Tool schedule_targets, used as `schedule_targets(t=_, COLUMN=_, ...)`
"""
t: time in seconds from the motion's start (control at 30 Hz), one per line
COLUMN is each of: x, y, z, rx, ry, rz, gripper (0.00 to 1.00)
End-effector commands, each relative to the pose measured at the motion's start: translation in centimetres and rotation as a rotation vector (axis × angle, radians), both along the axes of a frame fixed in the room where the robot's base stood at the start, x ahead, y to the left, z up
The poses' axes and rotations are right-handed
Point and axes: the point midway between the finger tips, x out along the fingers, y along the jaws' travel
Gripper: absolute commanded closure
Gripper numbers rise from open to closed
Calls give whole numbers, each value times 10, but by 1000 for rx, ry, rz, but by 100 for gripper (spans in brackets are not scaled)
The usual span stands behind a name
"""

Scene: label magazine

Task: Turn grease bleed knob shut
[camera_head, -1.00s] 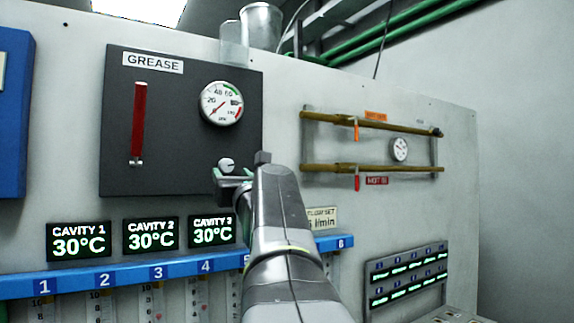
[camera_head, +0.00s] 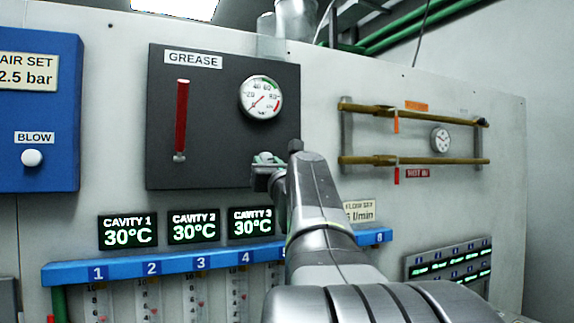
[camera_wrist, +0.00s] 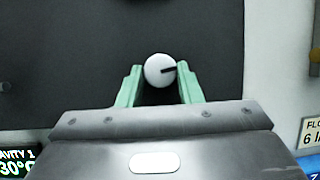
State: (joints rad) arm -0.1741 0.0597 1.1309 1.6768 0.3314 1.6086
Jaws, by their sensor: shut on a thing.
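The grease bleed knob (camera_wrist: 155,68) is a round white knob with a black pointer mark, on the dark GREASE panel (camera_wrist: 90,60). In the wrist view the mark points right, nearly level. My gripper (camera_wrist: 160,78) has its pale green fingers on the left and right sides of the knob, shut on it. In the head view my gripper (camera_head: 266,168) covers much of the knob (camera_head: 263,157), at the lower right of the panel (camera_head: 215,150). The mark cannot be made out there.
A round gauge (camera_head: 261,97) and a red sight tube (camera_head: 181,115) are above the knob. Cavity displays (camera_head: 193,226) and a blue numbered rail (camera_head: 150,268) lie below. Brass pipes (camera_head: 415,160) run to the right, and a blue box (camera_head: 40,110) stands left.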

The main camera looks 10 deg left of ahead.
Motion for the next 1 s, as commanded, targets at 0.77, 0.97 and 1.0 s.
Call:
schedule_targets(t=0.77, x=3, y=-5, z=-2, rx=-398, ry=-269, rz=-3, gripper=91)
schedule_targets(t=0.97, x=4, y=-7, z=0, rx=-556, ry=-376, rz=-2, gripper=91)
schedule_targets(t=1.0, x=5, y=-7, z=0, rx=-588, ry=-396, rz=-2, gripper=91)
